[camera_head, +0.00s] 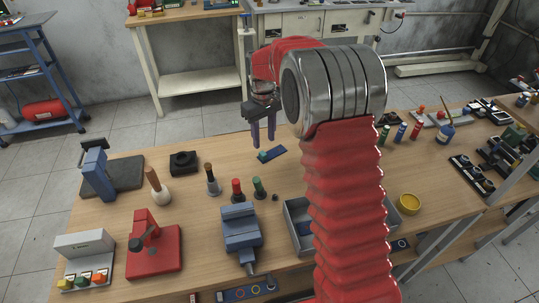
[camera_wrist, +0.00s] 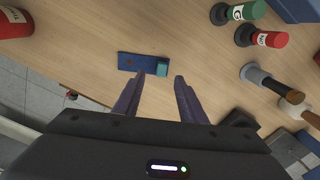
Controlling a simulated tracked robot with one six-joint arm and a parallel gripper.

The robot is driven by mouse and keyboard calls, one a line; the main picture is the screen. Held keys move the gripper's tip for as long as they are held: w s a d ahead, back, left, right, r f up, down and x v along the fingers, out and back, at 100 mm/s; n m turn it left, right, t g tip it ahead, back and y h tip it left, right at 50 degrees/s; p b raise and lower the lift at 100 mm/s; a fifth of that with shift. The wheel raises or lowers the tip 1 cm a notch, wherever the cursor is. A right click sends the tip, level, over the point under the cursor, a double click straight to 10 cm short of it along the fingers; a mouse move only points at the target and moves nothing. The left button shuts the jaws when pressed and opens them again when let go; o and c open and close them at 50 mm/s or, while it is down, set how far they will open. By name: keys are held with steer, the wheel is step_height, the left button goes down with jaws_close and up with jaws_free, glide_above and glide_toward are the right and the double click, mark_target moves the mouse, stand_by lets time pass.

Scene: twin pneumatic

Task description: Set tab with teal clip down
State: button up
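The tab (camera_head: 277,153) is a flat dark blue strip lying on the wooden table, with a teal clip (camera_head: 263,157) at one end. In the wrist view the tab (camera_wrist: 138,62) lies just beyond the fingertips, its teal clip (camera_wrist: 162,69) at the right end and a small reddish spot near its left. My gripper (camera_head: 264,142) is open and points down, above and beside the tab. In the wrist view the two dark purple fingers (camera_wrist: 161,78) stand apart with nothing held between them. The teal clip lines up with the gap. The gripper and tab look apart.
A grey bin (camera_head: 298,222) is partly hidden by my arm. Bare wood surrounds the tab.

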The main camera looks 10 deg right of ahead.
mark_target(263, 153)
steer(key=shift+f, duration=0.75)
steer(key=shift+a+f, duration=0.15)
steer(key=shift+f, duration=1.2)
steer(key=shift+a+f, duration=0.1)
steer(key=shift+f, duration=1.2)
steer(key=shift+c, duration=0.2)
jaws_close()
